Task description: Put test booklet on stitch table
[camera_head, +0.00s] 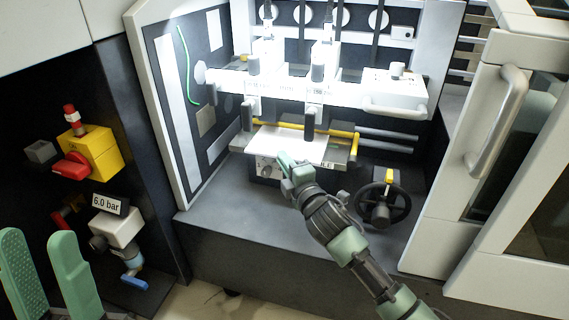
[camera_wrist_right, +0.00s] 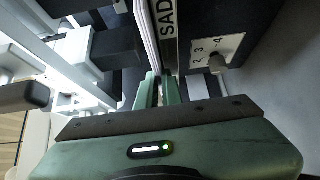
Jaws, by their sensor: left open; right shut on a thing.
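The test booklet (camera_head: 292,142) is a white, flat sheet lying on or just above the stitch table (camera_head: 352,157), under the stitching heads. My right gripper (camera_head: 284,158) is shut on its near edge, at the table's front. In the right wrist view, the fingers (camera_wrist_right: 160,84) point at the white booklet edge (camera_wrist_right: 149,35) beside the table's lettered front (camera_wrist_right: 169,40). Whether the booklet touches the table is hard to tell. My left gripper (camera_head: 42,243) is open and empty at the lower left, far from the booklet.
A black handwheel (camera_head: 383,204) stands right of the table. A yellow switch box (camera_head: 92,150) and a 6.0 bar regulator (camera_head: 115,228) are on the left panel. A white door with a handle (camera_head: 497,120) is at right. Stitching heads (camera_head: 317,68) hang close above the table.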

